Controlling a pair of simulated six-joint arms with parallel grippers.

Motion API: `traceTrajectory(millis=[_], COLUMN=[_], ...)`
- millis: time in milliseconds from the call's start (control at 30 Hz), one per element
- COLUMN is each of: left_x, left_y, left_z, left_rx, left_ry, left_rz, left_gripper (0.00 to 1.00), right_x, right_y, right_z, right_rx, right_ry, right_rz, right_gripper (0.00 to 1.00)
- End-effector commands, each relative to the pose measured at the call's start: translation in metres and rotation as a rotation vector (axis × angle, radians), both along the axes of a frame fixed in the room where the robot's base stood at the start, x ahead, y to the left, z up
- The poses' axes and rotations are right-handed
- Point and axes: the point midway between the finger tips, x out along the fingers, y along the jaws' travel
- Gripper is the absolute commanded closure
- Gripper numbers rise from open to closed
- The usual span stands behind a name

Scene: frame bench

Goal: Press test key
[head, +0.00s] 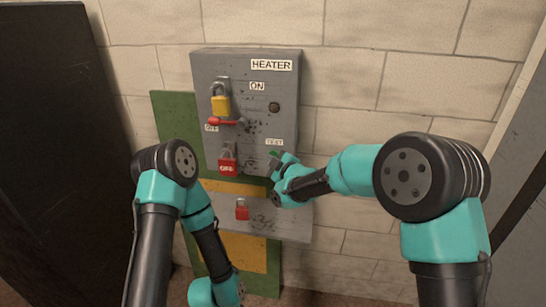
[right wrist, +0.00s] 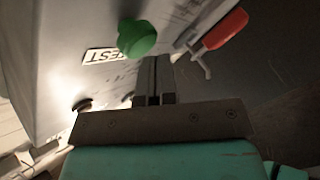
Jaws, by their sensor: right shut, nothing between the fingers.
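The green test key (head: 273,154) is on the lower right of the grey heater box (head: 285,105), just under the TEST label (head: 274,142). In the right wrist view the key (right wrist: 138,38) is a rounded green knob just beyond my fingertips, beside its label (right wrist: 103,56). My right gripper (head: 275,168) is at the key in the head view. In the right wrist view its fingers (right wrist: 157,62) are together with nothing between them. I cannot tell whether they touch the key. My left arm bends down to the bottom edge, and its gripper is out of view.
Another red padlock (head: 242,211) is on the grey ledge (head: 290,217) below. A dark panel (head: 55,140) stands at left.

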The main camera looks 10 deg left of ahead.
Motion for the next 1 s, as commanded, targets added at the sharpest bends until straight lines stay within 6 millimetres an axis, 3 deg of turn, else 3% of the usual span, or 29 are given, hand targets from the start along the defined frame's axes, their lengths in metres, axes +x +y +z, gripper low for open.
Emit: traceTrajectory(millis=[1000], left_x=[0.0], left_y=[0.0], left_z=[0.0], left_rx=[0.0], left_ry=[0.0], left_rz=[0.0], left_gripper=[0.57], right_x=[0.0094], right_y=[0.0004], right_z=[0.0001], right_rx=[0.001], right_ry=[-0.001], right_rz=[-0.001], right_gripper=[1.0])
